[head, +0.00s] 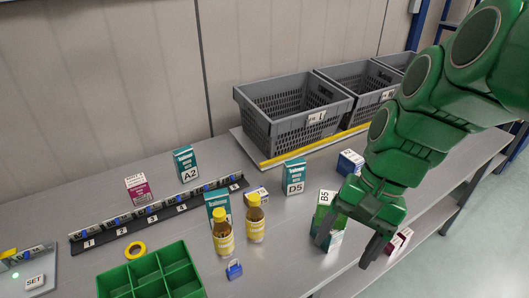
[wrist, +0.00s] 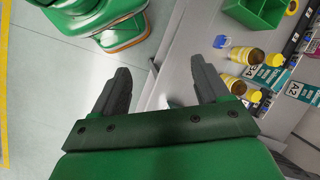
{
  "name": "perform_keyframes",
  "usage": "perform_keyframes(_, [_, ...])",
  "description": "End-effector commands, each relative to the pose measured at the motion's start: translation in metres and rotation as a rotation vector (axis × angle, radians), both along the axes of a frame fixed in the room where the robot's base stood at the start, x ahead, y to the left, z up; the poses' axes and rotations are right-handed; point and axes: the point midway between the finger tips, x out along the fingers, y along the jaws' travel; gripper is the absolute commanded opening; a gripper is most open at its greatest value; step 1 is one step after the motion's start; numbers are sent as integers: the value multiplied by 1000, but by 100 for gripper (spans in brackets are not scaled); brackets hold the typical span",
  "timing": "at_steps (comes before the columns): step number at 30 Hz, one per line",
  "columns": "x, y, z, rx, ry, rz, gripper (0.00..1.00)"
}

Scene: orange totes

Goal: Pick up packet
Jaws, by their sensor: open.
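Several small box packets stand on the grey table, and I cannot tell which one the task means. A green and white packet marked B5 (head: 324,213) is closest to my gripper. My gripper (head: 350,240) is open, with one finger in front of part of that packet and the other to its right. I see nothing held between the fingers in the wrist view (wrist: 160,78). A teal packet marked D5 (head: 294,178), a blue and white packet (head: 350,163) and a dark red packet (head: 399,243) are nearby. The red one is partly hidden by my gripper.
Two yellow bottles (head: 223,236), a blue padlock (head: 234,269) and a green divided tray (head: 150,281) are left of my gripper. Teal A2 (head: 187,164) and pink (head: 138,188) packets stand behind a numbered rack (head: 158,212). Grey crates (head: 290,123) line the back.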

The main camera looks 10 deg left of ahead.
Motion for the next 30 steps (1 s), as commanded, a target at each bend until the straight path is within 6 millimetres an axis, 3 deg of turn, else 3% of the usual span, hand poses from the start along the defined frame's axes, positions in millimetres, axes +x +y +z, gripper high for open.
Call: perform_keyframes(30, [159,187,7,285,492,-402,75])
